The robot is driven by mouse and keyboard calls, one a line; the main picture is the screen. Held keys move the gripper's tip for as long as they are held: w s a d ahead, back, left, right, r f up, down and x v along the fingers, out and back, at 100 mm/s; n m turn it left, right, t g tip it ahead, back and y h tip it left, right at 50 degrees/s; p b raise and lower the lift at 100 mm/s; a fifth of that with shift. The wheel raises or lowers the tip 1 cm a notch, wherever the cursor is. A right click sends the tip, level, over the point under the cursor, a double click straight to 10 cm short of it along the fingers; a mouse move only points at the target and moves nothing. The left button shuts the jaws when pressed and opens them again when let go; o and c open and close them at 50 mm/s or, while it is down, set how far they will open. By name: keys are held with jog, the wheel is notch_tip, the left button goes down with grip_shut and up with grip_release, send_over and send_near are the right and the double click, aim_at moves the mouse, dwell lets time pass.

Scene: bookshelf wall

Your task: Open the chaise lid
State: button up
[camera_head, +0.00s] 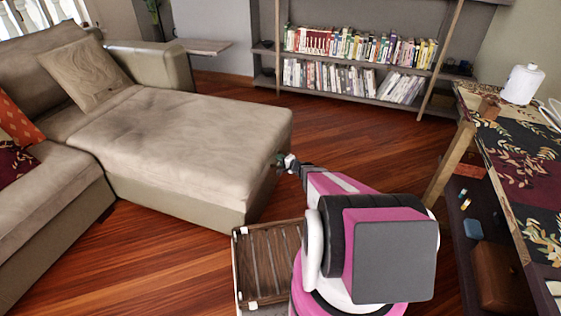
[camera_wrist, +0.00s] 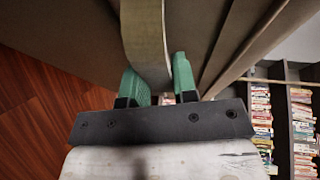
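The chaise (camera_head: 185,140) is a beige upholstered section of the sofa, in the middle left of the head view. Its cushioned top, the lid, looks flat and down. My gripper (camera_head: 285,162) is at the chaise's right end, just below the edge of the top. In the wrist view, the two green fingers of my gripper (camera_wrist: 156,78) are apart, on either side of an olive-beige curved strap (camera_wrist: 150,35). The strap runs down between the fingers. I cannot tell whether both fingers press on it. The strap is hidden in the head view.
A slatted wooden crate (camera_head: 268,265) stands left of my base. A table with a patterned cloth (camera_head: 515,160) is at the right. A bookshelf (camera_head: 350,95) stands at the back. The wood floor between chaise and bookshelf is clear.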

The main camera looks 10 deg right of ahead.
grip_shut()
jog(key=w+a+r+n+g+h, duration=0.1)
jog(key=a+r+g+h, duration=0.1)
jog(key=r, duration=2.2)
jog(key=w+a+r+g+h, duration=0.1)
jog(key=a+r, duration=0.1)
jog(key=r, duration=2.2)
jog(key=w+a+r+h, duration=0.1)
jog(key=w+a+r, duration=0.3)
jog(key=r, duration=1.1)
jog(key=w+a+r+g+h, duration=0.1)
jog(key=w+a+r, duration=0.4)
jog(key=a+r, duration=0.6)
jog(key=w+a+r+n+g, duration=0.1)
jog(key=w+a+r, duration=0.3)
jog(key=r, duration=1.5)
jog(key=a, duration=0.4)
jog(key=shift+w+r+h, duration=0.35)
jog(key=shift+h, duration=0.05)
jog(key=shift+a, duration=0.1)
grip_release()
